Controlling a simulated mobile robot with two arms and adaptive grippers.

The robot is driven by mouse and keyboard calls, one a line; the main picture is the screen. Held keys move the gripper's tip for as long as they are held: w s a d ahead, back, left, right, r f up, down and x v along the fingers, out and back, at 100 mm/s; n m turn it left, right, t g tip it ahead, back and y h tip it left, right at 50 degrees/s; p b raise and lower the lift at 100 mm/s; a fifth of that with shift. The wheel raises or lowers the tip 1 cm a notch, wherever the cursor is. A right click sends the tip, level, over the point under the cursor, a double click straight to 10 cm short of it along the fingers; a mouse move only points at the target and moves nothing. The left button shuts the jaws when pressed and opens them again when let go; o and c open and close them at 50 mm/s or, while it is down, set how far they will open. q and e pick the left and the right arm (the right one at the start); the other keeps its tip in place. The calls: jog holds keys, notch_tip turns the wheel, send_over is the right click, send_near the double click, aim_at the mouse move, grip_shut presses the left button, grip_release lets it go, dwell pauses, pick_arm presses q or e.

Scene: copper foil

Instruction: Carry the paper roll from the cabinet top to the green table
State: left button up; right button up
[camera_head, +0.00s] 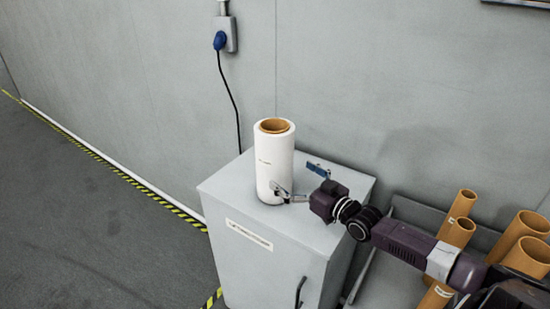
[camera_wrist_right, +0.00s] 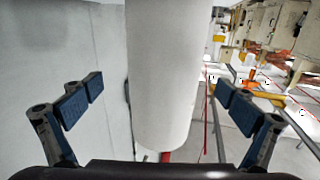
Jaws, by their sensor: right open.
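The white paper roll (camera_head: 274,165) with a brown core stands upright on the grey cabinet top (camera_head: 232,187). My right gripper (camera_head: 296,181) comes in from the right at the roll's lower part, one finger in front of it and one behind to the right. In the right wrist view the roll (camera_wrist_right: 165,75) stands between the two blue-padded fingers of my right gripper (camera_wrist_right: 155,98), with a gap on each side. The gripper is open. The green table and my left gripper are not in view.
Several brown cardboard tubes (camera_head: 530,226) stand to the right of the cabinet, under and beside my right arm. A grey wall (camera_head: 350,80) is close behind, with a blue plug (camera_head: 219,41) and black cable. Open floor (camera_head: 90,230) lies to the left, with yellow-black tape.

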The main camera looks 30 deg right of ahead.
jog(key=shift+w+a+r+b, duration=0.3)
jog(key=shift+w+a+b, duration=0.2)
jog(key=shift+w+b, duration=0.55)
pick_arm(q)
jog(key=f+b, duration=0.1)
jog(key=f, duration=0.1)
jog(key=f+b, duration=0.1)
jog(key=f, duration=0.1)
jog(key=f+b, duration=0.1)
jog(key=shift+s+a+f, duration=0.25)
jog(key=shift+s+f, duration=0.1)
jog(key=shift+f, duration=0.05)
pick_arm(e)
jog(key=w, duration=0.4)
jog(key=shift+w+a, duration=0.3)
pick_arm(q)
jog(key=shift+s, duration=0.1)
pick_arm(e)
jog(key=shift+c, duration=0.3)
